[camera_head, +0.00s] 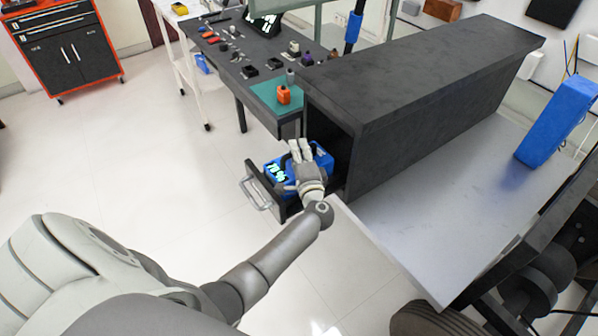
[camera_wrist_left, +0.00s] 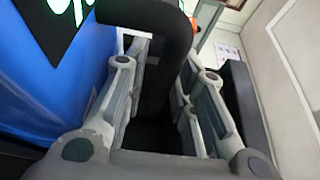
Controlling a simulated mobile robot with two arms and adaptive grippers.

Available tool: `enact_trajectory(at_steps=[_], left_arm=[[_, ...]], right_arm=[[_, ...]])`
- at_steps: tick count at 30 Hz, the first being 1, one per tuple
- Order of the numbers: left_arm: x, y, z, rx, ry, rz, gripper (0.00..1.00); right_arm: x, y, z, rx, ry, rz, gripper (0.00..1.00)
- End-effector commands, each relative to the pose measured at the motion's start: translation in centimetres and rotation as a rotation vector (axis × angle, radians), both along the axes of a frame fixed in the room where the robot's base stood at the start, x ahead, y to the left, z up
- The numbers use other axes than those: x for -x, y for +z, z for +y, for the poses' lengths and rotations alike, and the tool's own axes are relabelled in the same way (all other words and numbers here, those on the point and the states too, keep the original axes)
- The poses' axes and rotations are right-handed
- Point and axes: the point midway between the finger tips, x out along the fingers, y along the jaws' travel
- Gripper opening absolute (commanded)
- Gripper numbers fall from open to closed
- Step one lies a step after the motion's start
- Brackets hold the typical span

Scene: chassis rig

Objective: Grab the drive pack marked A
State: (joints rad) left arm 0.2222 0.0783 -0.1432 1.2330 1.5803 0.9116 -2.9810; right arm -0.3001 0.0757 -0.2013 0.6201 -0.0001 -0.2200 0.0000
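A blue drive pack (camera_head: 276,173) with a lit display sits in a pulled-out drawer (camera_head: 255,188) under the dark cabinet. No letter on it is legible. My left gripper (camera_head: 300,150) is over the pack, its fingers at the pack's top. In the left wrist view, a thick black handle runs between the two fingers (camera_wrist_left: 165,70), which are drawn in close on both sides of it. The pack's blue body (camera_wrist_left: 50,90) and part of its bright display fill the left of that view. My right gripper is not in view.
The dark cabinet (camera_head: 430,70) stands close right of the drawer, with a grey plate (camera_head: 440,220) beside it. A tall blue block (camera_head: 555,122) stands on the plate. Behind are a green mat (camera_head: 264,93), an orange item (camera_head: 284,95) and several tools. Floor at left is clear.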

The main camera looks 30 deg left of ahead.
Motion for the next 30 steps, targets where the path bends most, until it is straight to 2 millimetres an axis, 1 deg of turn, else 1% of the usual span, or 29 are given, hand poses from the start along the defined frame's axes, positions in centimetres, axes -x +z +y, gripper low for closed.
enact_trajectory(at_steps=[4,5,10,23,24,30], left_arm=[[0.01,0.03,-0.03,0.000,0.000,0.000,0.25],[0.02,0.03,-0.02,0.000,0.000,0.000,0.22],[0.04,0.02,-0.03,0.000,0.000,0.000,0.01],[0.06,0.00,-0.03,0.002,0.001,-0.002,0.00],[-0.11,0.55,0.00,-0.002,0.001,-0.011,0.00],[-0.11,0.51,-0.01,-0.002,0.000,-0.010,0.00]], right_arm=[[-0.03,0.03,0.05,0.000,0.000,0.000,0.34],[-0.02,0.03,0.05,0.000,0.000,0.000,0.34],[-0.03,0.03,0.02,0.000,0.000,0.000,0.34],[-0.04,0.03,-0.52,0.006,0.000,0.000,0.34],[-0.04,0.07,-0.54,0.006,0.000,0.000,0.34],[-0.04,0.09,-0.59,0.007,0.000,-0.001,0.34]])
